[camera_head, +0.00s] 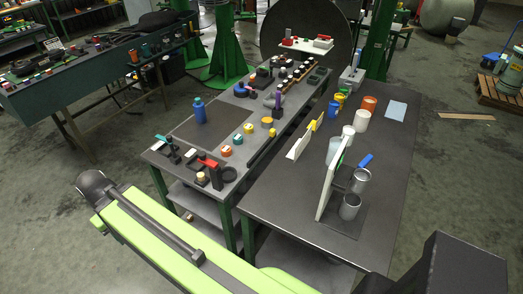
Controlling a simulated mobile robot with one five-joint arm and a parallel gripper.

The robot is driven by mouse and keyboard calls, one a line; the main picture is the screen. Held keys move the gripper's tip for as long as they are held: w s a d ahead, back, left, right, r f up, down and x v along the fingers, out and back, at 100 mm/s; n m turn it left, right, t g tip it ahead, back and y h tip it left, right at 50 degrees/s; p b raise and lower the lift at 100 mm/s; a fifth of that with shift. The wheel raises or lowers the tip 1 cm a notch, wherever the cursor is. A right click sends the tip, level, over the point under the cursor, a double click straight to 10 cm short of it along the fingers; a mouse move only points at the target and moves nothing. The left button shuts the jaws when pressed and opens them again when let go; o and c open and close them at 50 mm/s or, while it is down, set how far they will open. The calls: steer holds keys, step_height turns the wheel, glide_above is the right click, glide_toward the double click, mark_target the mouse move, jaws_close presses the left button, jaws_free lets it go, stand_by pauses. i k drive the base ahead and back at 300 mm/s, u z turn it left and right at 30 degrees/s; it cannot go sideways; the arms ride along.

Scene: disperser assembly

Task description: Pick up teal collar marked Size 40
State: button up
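A small teal-green round piece (238,139) sits on the left dark worktable (215,122), in a row with orange and yellow round pieces. It may be the teal collar, but it is too small for me to read any size marking. Another teal part (162,138) lies at the table's left edge near a black holder; its shape is unclear. My lime-green arm crosses the bottom left of the view. My gripper's fingers do not show.
The right table (384,180) holds a white upright panel (329,184), metal cups (350,207) and an orange cup (369,104). A narrow gap separates the tables.

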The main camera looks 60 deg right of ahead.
mark_target(238, 139)
steer(key=z, duration=0.2)
steer(key=k, duration=0.4)
steer(key=u, duration=1.4)
steer(key=i, duration=0.9)
steer(key=z, duration=3.05)
steer(key=k, duration=0.9)
steer(key=u, duration=0.05)
steer(key=i, duration=0.9)
steer(key=z, duration=0.05)
